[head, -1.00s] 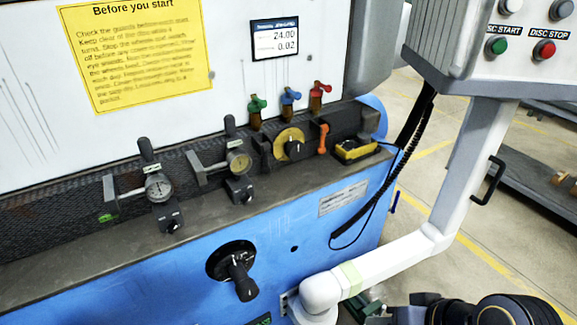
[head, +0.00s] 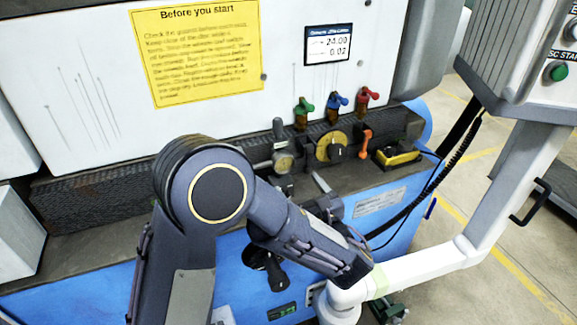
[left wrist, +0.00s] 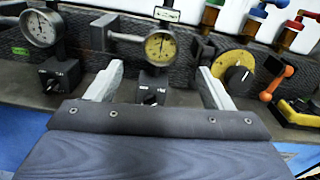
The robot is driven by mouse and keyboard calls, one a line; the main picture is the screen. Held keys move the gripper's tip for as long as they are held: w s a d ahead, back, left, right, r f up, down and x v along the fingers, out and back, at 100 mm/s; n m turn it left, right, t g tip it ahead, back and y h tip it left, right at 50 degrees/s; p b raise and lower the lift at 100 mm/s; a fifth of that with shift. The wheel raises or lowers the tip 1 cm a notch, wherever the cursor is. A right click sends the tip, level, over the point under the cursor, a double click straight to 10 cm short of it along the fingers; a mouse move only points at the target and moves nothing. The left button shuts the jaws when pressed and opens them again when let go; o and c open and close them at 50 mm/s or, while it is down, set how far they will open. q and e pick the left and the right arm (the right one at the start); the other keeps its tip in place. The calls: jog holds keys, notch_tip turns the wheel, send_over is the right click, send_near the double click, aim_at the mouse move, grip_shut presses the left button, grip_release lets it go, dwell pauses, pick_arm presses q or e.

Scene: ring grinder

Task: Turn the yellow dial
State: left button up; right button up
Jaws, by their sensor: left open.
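The yellow dial (head: 331,146) is a round yellow disc with a black knob in its middle, on the dark ledge of the machine. It also shows at the right in the left wrist view (left wrist: 234,73). My left gripper (left wrist: 158,84) is open and empty, with its two pale fingers spread. In the head view my left arm hides much of the gripper; one pale finger shows below the dial. My right gripper is not in view.
A gauge on a bracket (left wrist: 40,28) stands to the left. Green, blue and red valves (head: 337,105) sit above the dial. An orange lever (head: 365,140) and a yellow-black device (head: 398,156) are close on its right. A white pipe arm (head: 430,264) crosses at lower right.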

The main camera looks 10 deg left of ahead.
aim_at(286, 165)
pick_arm(q)
jog(key=p+x, duration=0.1)
jog(key=x, duration=0.6)
jog(key=shift+w+a+p, duration=0.15)
jog(key=shift+w+p, duration=0.15)
jog(key=shift+p, duration=0.05)
jog(key=c, duration=1)
jog(key=shift+m, duration=0.4)
jog(key=m+p, duration=0.1)
jog(key=m, duration=0.1)
jog(key=shift+r+m+p, duration=0.15)
jog(key=shift+m+p, duration=0.15)
jog(key=shift+m, duration=0.1)
jog(key=m+p, duration=0.2)
jog(key=m, duration=0.1)
jog(key=shift+m+p, duration=0.6)
jog(key=shift+m, duration=0.4)
jog(key=shift+f, duration=0.2)
